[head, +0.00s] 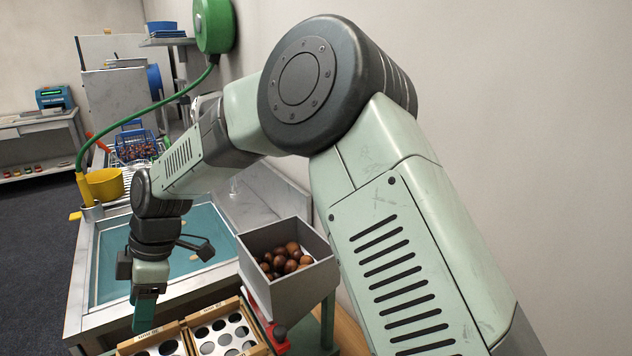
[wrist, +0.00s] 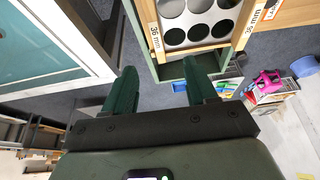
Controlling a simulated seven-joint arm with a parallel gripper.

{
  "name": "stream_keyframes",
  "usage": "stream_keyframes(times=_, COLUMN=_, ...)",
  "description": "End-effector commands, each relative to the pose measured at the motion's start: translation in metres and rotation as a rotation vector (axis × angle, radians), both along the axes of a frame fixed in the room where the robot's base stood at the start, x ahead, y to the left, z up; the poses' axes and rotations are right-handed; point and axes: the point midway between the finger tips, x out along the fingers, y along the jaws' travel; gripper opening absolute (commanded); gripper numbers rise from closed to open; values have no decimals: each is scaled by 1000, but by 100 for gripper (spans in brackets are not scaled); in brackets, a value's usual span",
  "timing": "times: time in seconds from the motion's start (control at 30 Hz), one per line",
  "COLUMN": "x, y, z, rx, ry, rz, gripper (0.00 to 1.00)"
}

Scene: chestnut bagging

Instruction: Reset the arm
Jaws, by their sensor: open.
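My gripper (head: 146,300) hangs in the head view over the front edge of the sink, to the left of the wooden sizing trays. In the wrist view my gripper (wrist: 155,88) shows two green fingers spread apart with nothing between them. A sizing tray (wrist: 198,22) with round holes and "36 mm" labels lies just beyond the fingertips. Two such trays, one of them this tray (head: 254,345), show at the bottom of the head view. A grey hopper (head: 287,231) with several brown chestnuts (head: 284,260) stands to the right of my gripper.
The sink (head: 110,262) holds blue-green water with a few pale pieces. A blue basket (head: 133,141) of chestnuts and a yellow bowl (head: 104,184) sit behind it. A green hose (head: 140,112) arches at the left. The wall is close on the right.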

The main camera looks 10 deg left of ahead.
Motion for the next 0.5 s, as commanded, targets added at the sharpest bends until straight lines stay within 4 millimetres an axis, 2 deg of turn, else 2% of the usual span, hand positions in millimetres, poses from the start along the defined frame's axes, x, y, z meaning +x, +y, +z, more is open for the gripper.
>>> stream_keyframes(times=0.07, x=7, y=-9, z=8, rx=-12, ry=-16, rz=-32, gripper=57)
stream_keyframes(times=0.17, x=24, y=-35, z=31, rx=-46, ry=-59, rz=-128, gripper=57)
stream_keyframes(times=0.33, x=57, y=-114, z=85, rx=-127, ry=-156, rz=-430, gripper=57)
stream_keyframes(times=0.47, x=68, y=-176, z=122, rx=-164, ry=-211, rz=-675, gripper=57)
stream_keyframes(times=0.5, x=70, y=-196, z=133, rx=-172, ry=-225, rz=-758, gripper=57)
